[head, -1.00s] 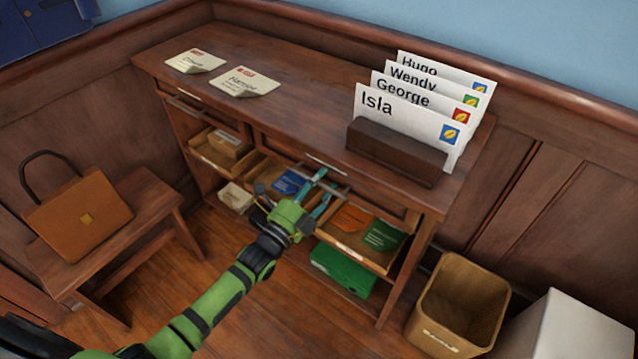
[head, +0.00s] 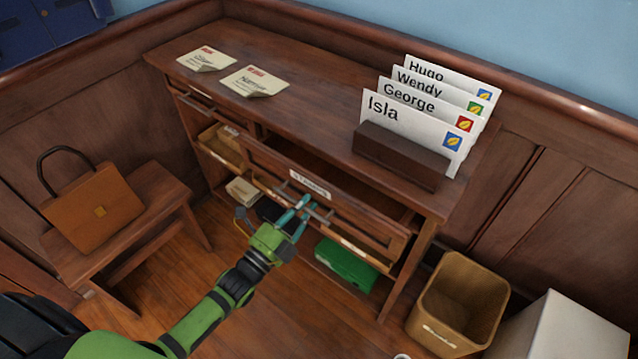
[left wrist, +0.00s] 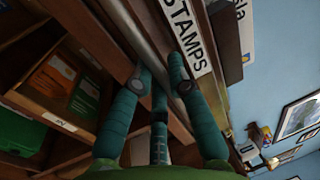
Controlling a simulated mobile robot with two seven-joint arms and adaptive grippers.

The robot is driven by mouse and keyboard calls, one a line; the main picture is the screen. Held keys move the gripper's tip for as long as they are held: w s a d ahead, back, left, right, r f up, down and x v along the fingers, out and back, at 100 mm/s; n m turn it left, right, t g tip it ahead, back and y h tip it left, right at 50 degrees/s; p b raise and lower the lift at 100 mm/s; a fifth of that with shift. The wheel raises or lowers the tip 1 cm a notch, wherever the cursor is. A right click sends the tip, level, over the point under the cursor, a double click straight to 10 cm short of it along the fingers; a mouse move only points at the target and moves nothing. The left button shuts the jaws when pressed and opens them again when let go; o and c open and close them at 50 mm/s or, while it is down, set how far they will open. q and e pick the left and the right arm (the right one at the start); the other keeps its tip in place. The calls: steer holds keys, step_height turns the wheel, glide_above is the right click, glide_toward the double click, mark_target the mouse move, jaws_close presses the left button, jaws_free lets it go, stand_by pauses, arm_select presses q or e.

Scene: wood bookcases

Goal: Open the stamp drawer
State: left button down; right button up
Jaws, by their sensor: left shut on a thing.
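The stamp drawer (head: 350,213) is in the desk's upper row, its front marked STAMPS on a white label (head: 310,184). It is pulled partly out, with a dark gap between its front and the desktop. My left gripper (head: 304,207) is shut on the drawer's metal bar handle (head: 322,215), below the label. In the left wrist view, my gripper's teal fingers (left wrist: 160,82) close around the bar beside the STAMPS label (left wrist: 187,35). The drawer's inside is mostly hidden from the head view. My right gripper is not in view.
The wooden desk (head: 320,110) carries two letters (head: 255,80) and a holder (head: 400,155) of named envelopes. Open compartments sit below the drawer, with a green item (head: 345,265) low down. A bench (head: 140,220) with a brown bag (head: 95,208) stands left, a bin (head: 460,300) right.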

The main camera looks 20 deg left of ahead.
arm_select(q)
steer(key=r+p+v, duration=0.3)
steer(key=v, duration=1.3)
steer(key=shift+s, duration=0.25)
steer(key=c, duration=1.2)
jaws_free()
steer(key=shift+a, duration=0.1)
steer(key=v, duration=1.2)
steer(key=shift+r, duration=0.1)
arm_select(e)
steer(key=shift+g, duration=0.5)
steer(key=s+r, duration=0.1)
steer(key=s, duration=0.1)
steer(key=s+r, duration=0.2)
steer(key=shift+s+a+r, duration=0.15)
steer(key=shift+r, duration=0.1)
